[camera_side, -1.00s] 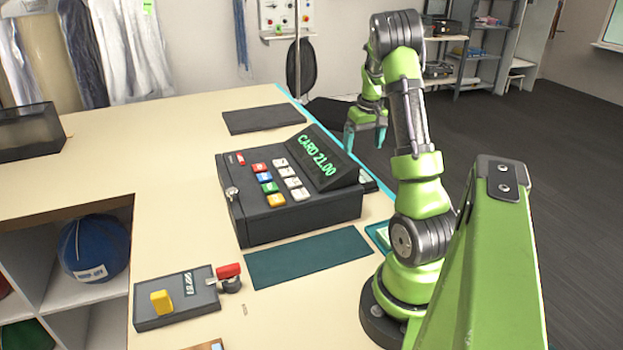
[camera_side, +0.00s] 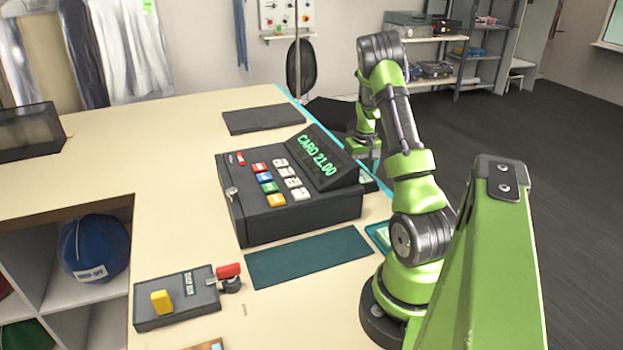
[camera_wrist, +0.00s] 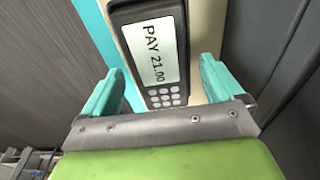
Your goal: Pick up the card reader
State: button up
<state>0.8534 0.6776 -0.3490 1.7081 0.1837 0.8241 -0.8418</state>
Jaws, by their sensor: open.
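The card reader (camera_wrist: 152,50) is a dark handheld unit with a lit screen reading "PAY 21.00" and a grey keypad, seen in the wrist view. My gripper (camera_wrist: 162,72) is open, with one teal finger on each side of the reader's keypad end.
The register's display reads "CARD 21.00". A grey box with a yellow knob (camera_side: 176,300) is at the front left. The counter's teal edge runs close beside the reader.

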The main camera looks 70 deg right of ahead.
jog(key=c, duration=1.3)
notch_tip(320, 180, up, 15)
dwell(0.5)
